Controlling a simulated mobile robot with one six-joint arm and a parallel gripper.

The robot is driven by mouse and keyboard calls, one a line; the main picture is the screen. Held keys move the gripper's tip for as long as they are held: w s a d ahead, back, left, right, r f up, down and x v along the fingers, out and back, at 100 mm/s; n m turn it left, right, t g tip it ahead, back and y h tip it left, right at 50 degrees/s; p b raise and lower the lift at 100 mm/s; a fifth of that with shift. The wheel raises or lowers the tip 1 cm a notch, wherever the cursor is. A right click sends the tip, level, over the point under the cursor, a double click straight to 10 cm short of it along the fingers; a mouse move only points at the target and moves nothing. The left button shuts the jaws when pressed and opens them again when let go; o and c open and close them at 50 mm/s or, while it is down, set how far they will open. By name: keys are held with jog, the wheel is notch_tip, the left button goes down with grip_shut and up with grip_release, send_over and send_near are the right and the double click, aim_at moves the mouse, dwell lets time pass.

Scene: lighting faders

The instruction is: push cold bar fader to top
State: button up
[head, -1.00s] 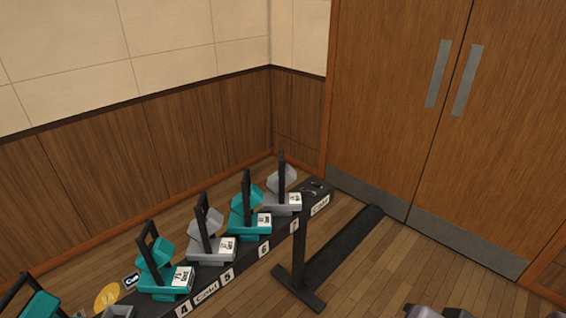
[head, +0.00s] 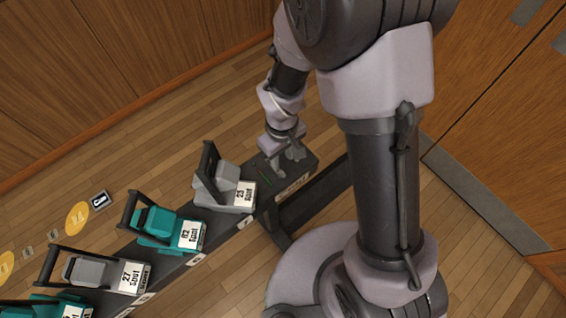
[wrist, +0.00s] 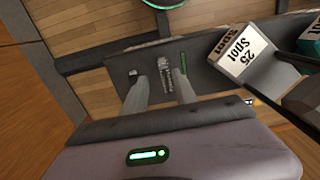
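The far end of the dark bar (head: 312,165) carries a small control panel, which fills the middle of the wrist view (wrist: 205,78). My gripper (head: 292,153) is low over this bar end. In the wrist view my gripper (wrist: 162,88) is open, its two grey fingers apart, on either side of the silver piece in the picture. I cannot tell whether they touch it. The end label is partly hidden.
A grey lamp (head: 223,187) with a white label stands on the bar close to my gripper; its label (wrist: 240,55) shows in the wrist view. Teal (head: 165,227) and grey lamps follow to the left. Wooden doors (head: 500,100) stand at right.

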aim_at(282, 173)
jog(key=f+b, duration=0.1)
jog(key=f, duration=0.1)
jog(key=s+f, duration=0.1)
jog(key=f, duration=0.2)
jog(key=shift+s+a+f+b, duration=0.15)
jog(key=shift+f+b, duration=0.1)
jog(key=shift+b, duration=0.15)
jog(key=shift+f, duration=0.5)
grip_shut()
jog(key=shift+w, duration=0.2)
dwell(0.3)
